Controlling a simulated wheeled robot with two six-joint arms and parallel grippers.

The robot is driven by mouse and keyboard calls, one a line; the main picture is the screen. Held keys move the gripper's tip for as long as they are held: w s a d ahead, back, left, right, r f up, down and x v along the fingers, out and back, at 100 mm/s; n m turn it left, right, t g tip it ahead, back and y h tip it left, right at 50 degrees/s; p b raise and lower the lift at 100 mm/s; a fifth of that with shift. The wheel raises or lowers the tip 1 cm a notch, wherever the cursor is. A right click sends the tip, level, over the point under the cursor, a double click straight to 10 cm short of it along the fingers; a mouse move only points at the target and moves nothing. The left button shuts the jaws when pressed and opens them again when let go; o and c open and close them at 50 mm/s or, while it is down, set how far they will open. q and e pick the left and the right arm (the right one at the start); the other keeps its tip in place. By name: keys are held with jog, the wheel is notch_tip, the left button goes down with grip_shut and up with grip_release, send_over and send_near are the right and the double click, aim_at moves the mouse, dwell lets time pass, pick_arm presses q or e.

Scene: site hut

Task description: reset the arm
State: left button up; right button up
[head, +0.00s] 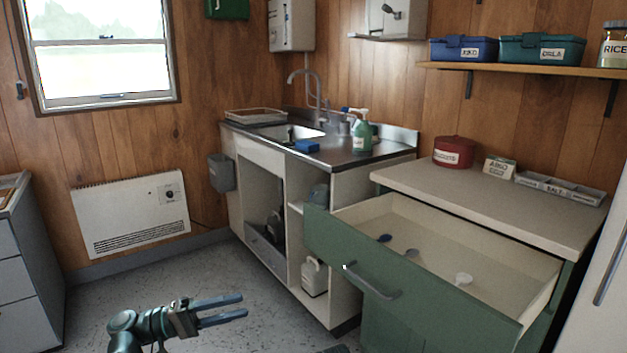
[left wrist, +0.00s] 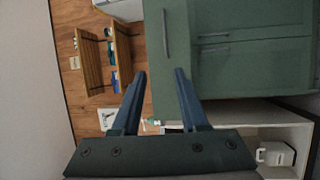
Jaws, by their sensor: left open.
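My left gripper (head: 241,305) is at the bottom of the head view, low over the speckled floor. Its two blue fingers point right and are apart, with nothing between them. It also shows open and empty in the left wrist view (left wrist: 160,73), where the picture is turned sideways. The gripper is apart from the green cabinet and its open drawer. My right gripper does not show.
A green drawer (head: 409,281) stands pulled out, with a few small spoon-like items inside. The sink unit (head: 263,166) has open shelves holding a white jug (head: 314,278). A grey drawer unit (head: 25,264) is at left. Floor is clear between.

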pick_arm(q)
jog(key=s+d+r+m+g+y+p, duration=0.1)
jog(key=s+d+g+y+p, duration=0.2)
jog(key=d+y+p, duration=0.5)
jog(key=s+d+r+m+g+y+p, duration=0.15)
jog(key=s+d+g+p, duration=0.35)
jog(key=p, duration=0.7)
jog(key=s+a+r+m+t+y+p, duration=0.1)
jog(key=s+r+m+t+y+p, duration=0.2)
jog(key=r+y+p, duration=0.7)
jog(key=y+p, duration=0.1)
jog(key=p, duration=0.6)
jog(key=shift+s+a+r+p, duration=0.3)
jog(key=shift+s, duration=0.05)
